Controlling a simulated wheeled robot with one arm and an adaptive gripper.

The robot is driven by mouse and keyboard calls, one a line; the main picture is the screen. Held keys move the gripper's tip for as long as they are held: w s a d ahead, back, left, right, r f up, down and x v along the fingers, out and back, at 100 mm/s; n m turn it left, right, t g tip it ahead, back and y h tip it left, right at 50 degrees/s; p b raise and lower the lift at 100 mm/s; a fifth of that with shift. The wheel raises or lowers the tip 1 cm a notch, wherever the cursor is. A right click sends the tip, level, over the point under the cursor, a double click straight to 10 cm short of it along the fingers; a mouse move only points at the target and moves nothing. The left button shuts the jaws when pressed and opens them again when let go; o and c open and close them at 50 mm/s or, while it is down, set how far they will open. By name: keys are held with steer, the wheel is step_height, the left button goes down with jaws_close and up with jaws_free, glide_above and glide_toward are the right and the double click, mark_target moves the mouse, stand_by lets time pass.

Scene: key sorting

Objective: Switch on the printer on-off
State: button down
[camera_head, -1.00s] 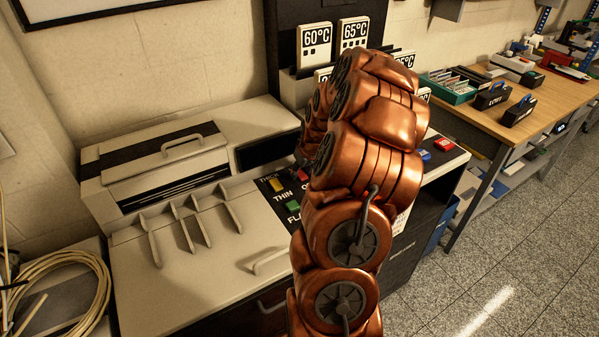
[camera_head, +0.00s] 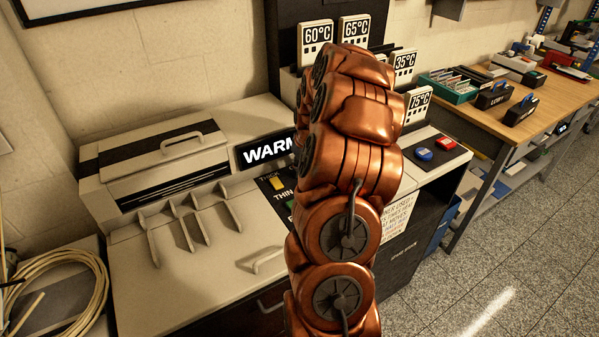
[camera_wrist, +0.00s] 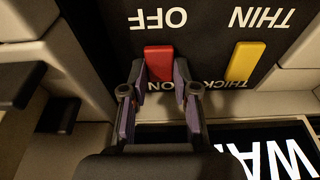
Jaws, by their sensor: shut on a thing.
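The red on-off switch (camera_wrist: 159,62) sits on a dark panel between the labels OFF and ON, which appear upside down in the wrist view. My gripper (camera_wrist: 160,88) has its two fingers on either side of the red switch and is shut on it. In the head view my copper arm hides both the switch and the gripper. The printer (camera_head: 170,165) is a beige machine with a lit display (camera_head: 265,150) reading "WARM", the rest hidden by my arm. The display also shows in the wrist view (camera_wrist: 262,142).
A yellow switch (camera_wrist: 245,62) between THIN and THICK is close beside the red one. Blue and red keys (camera_head: 424,154) lie on the right of the machine. Temperature cards (camera_head: 317,45) stand behind. A wooden bench (camera_head: 545,105) is at right, with clear floor before it.

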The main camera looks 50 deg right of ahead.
steer(key=shift+w+g, duration=0.2)
steer(key=shift+g, duration=0.4)
steer(key=c, duration=0.9)
jaws_free()
steer(key=shift+r, duration=0.15)
steer(key=r, duration=0.8)
steer(key=s+r, duration=0.1)
steer(key=r, duration=0.2)
steer(key=shift+s+a+r, duration=0.1)
steer(key=shift+a+r, duration=0.05)
steer(key=shift+r, duration=0.25)
